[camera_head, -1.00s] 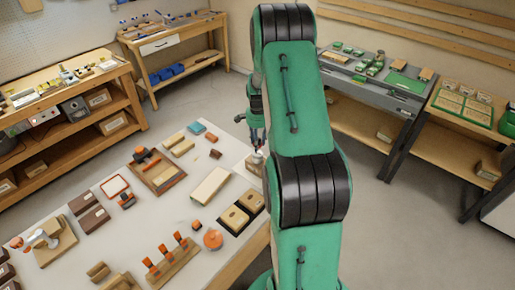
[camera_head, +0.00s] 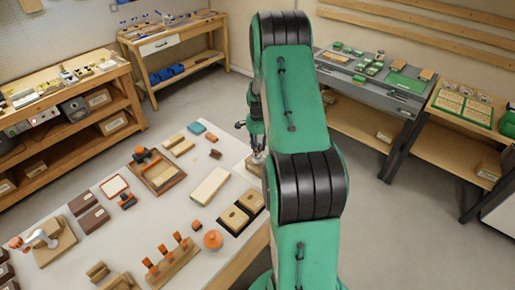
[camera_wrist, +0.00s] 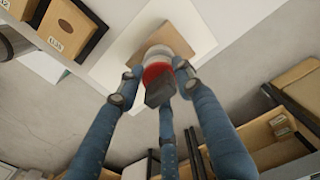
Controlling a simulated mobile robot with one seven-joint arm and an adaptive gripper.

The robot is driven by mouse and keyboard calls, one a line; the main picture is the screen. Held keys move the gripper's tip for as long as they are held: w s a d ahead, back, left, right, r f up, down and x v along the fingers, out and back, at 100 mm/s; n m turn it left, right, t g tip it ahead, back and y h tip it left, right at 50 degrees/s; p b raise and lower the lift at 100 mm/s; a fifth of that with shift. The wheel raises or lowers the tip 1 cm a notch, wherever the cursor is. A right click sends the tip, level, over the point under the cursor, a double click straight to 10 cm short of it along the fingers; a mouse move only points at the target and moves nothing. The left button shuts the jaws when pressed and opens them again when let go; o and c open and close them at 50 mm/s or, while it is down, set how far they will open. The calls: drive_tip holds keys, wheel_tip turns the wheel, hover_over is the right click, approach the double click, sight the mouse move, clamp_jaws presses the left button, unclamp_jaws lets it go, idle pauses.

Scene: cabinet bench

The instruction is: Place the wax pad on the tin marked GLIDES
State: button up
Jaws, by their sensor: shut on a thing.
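My gripper (camera_wrist: 157,85) is shut on a small round piece (camera_wrist: 157,70) with a red band, a pale part beyond it and a dark grey block at the near end; it may be the wax pad. The piece is above or on a brown wooden square (camera_wrist: 150,37) on a white sheet; contact is unclear. In the head view my gripper (camera_head: 257,144) is at the bench's right edge, partly behind my arm. Two tan boxes or tins (camera_head: 234,218) sit in a black tray at front left of it. Their labels (camera_wrist: 65,25) are too small to read, so GLIDES cannot be picked out.
The white bench (camera_head: 150,225) carries a pale long block (camera_head: 210,186), a wooden tray (camera_head: 160,172), a rack with orange-topped pegs (camera_head: 172,265) and an orange round pot (camera_head: 213,240). Other benches stand along the walls. Grey floor lies beyond the bench's right edge.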

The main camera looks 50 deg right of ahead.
drive_tip(key=shift+f, duration=0.1)
drive_tip(key=o, duration=1.1)
wheel_tip(320, 180, up, 12)
drive_tip(key=shift+r+p, duration=0.15)
drive_tip(key=shift+p, duration=0.35)
